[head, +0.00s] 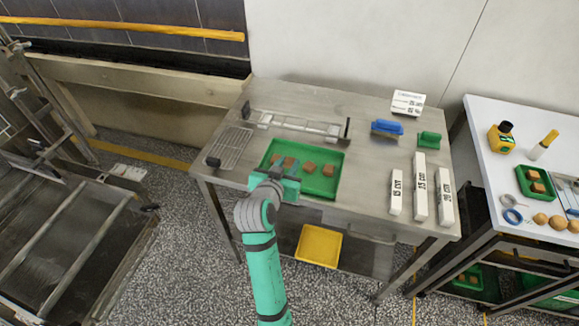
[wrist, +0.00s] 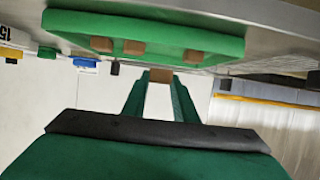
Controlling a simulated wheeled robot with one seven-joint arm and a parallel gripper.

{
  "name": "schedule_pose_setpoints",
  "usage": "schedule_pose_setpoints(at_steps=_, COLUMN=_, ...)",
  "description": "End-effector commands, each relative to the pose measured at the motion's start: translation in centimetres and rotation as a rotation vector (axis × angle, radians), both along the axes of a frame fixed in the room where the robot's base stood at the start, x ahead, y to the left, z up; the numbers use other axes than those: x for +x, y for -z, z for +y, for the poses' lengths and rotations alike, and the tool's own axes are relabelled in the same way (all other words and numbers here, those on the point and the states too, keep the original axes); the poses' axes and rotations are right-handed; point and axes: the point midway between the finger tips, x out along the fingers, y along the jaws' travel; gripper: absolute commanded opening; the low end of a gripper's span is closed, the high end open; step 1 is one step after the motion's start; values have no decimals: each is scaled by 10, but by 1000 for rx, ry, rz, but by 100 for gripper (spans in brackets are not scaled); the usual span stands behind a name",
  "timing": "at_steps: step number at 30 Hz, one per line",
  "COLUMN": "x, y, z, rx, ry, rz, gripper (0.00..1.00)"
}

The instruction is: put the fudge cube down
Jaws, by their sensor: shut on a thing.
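My gripper (head: 288,170) is over the near left part of the green tray (head: 326,188) on the steel table. It is shut on a brown fudge cube (wrist: 161,75), which shows between the fingertips in the wrist view. The wrist picture is upside down, and the held cube appears above the tray (wrist: 75,22). Other brown cubes sit in the tray, one at the left (head: 275,159) and two to the right, a middle one (head: 309,168) and a right one (head: 328,170). The gripper hides part of the tray's near left side.
A wire mesh (head: 231,146) lies left of the tray, and a metal frame (head: 300,126) stands behind it. Blue (head: 387,127) and green (head: 430,139) items and white labelled bars (head: 420,190) are to the right. A yellow bin (head: 318,246) is below. Bare steel lies between tray and bars.

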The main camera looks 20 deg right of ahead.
Motion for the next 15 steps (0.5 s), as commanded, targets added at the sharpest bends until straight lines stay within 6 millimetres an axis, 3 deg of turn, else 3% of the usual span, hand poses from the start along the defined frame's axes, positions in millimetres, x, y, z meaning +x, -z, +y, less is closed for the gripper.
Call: schedule_pose_setpoints(at_steps=15, x=4, y=45, z=-4, rx=0, ry=-3, rz=1, gripper=13)
